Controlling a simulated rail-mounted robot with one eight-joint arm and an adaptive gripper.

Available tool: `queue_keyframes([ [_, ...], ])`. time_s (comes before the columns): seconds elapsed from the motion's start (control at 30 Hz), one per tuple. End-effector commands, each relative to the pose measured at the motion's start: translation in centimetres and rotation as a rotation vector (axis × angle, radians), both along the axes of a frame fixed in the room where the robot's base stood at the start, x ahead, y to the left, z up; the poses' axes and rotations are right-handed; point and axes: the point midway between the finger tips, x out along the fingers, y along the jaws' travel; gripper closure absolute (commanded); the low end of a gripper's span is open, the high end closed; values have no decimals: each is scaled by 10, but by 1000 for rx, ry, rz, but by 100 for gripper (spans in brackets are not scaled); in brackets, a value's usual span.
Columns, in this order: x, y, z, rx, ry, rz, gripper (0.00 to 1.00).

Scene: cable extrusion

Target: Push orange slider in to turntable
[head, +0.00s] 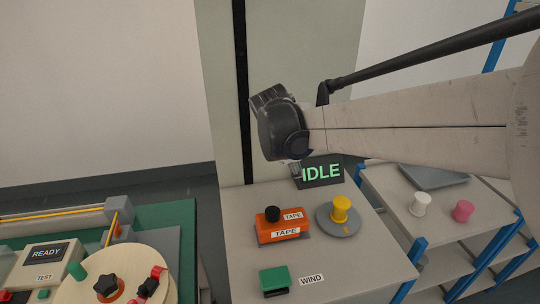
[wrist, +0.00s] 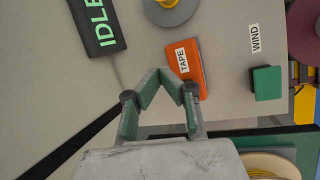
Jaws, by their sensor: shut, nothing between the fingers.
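The orange slider (head: 268,236) is a block with TAPE labels and a black knob (head: 272,213) on top. It sits on the grey bench top, left of the round grey turntable (head: 326,228), with a gap between them. A yellow spool-shaped part (head: 341,212) stands upright on the turntable. In the wrist view, the slider (wrist: 197,70) and part of the turntable (wrist: 172,20) show. My gripper (wrist: 178,82) is shut and empty, and its fingertips overlap the slider's near edge in this view. I cannot tell whether they touch it. In the head view, my wrist hides most of the gripper.
The IDLE display (head: 321,173) stands behind the slider and turntable. A green WIND block (head: 274,279) sits at the bench front. A shelf at right holds white (head: 420,204) and pink (head: 463,211) spools. A READY tester (head: 46,258) and cream disc lie left.

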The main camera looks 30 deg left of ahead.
Motion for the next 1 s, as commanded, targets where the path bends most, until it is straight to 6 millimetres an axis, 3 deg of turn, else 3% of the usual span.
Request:
queue_keyframes([
  [0.03,-25,26,-7,-31,20,59,100],
  [0.1,-48,46,-16,-75,48,113,100],
  [0.2,-78,71,-28,-133,82,184,100],
  [0.4,-121,102,-43,-212,126,279,100],
  [0.6,-136,112,-48,-240,140,310,100],
  [1.0,-136,112,-51,-239,141,312,100],
])
